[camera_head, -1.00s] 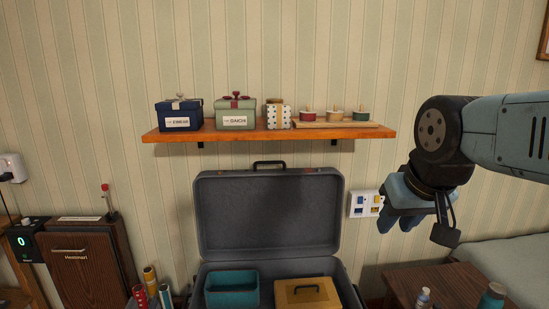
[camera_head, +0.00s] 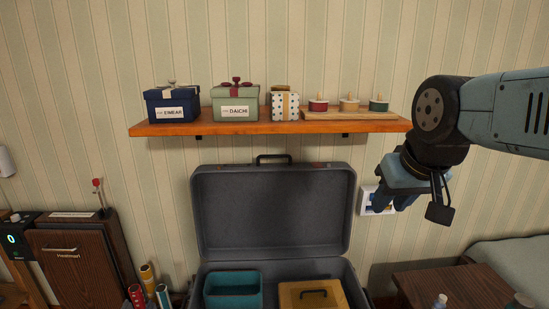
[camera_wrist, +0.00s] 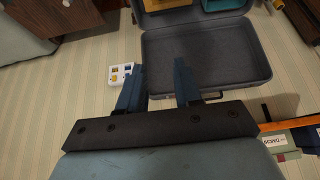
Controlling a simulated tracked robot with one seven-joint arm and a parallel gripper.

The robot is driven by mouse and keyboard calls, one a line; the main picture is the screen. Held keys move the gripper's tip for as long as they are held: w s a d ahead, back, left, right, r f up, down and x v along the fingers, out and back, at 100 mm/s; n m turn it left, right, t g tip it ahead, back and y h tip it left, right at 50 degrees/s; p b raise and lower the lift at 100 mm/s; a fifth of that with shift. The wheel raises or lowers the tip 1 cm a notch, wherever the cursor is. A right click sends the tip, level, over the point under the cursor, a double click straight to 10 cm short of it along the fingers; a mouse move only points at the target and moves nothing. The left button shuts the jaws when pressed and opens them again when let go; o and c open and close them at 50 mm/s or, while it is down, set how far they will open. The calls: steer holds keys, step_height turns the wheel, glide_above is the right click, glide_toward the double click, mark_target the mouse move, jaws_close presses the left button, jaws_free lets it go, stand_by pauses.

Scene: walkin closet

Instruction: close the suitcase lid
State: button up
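The dark grey suitcase stands open below the wall shelf in the head view. Its lid (camera_head: 272,212) is upright against the striped wall, with a black handle on its top edge. The suitcase base (camera_head: 358,290) holds a teal bin (camera_head: 233,290) and a yellow box with a black handle (camera_head: 312,296). The lid also shows in the wrist view (camera_wrist: 205,60).
A wooden shelf (camera_head: 270,128) above the lid carries gift boxes and a board of small pots. A wall plate (camera_head: 372,202) is behind my gripper. A wooden table (camera_head: 447,286) with bottles is at lower right. A wooden cabinet (camera_head: 78,262) and coloured tubes are at left.

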steer(key=w+a+f+n+t+y, duration=0.1)
steer(key=w+a+f+n, duration=0.1)
steer(key=w, duration=0.5)
steer(key=w+a+f+n+y, duration=0.1)
steer(key=w+a+n, duration=0.15)
steer(key=w, duration=0.55)
steer(key=n+t+h, duration=0.2)
steer(key=n+t, duration=0.6)
steer(key=n, duration=0.5)
glide_toward(275, 156)
steer(key=shift+x, duration=5.35)
steer(key=shift+f, duration=0.1)
steer(key=shift+c, duration=0.3)
jaws_close()
steer(key=shift+s, duration=0.1)
